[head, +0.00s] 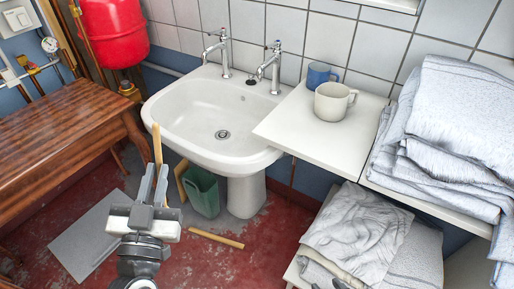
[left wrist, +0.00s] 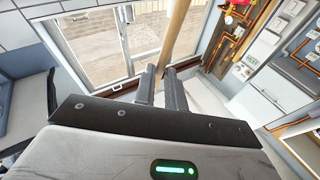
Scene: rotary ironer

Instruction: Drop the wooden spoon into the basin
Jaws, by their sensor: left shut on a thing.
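The white basin (head: 180,105) is fixed to the tiled wall on a pedestal, with a drain in its floor and two taps at its back. My left gripper (head: 155,178) is in front of the basin's left front side, shut on the wooden spoon (head: 157,143). The spoon stands nearly upright, its upper part showing above the fingers near the basin's left rim. In the left wrist view the spoon (left wrist: 176,32) rises from between the fingers (left wrist: 160,78). The spoon's lower part is hidden. My right gripper is not in view.
A white counter (head: 300,125) right of the basin bears a blue mug (head: 319,74) and a cream mug (head: 331,102). Folded cloths (head: 450,130) are stacked farther right. A wooden table (head: 60,140) stands left. A green container (head: 201,192) and wooden stick (head: 216,238) are below.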

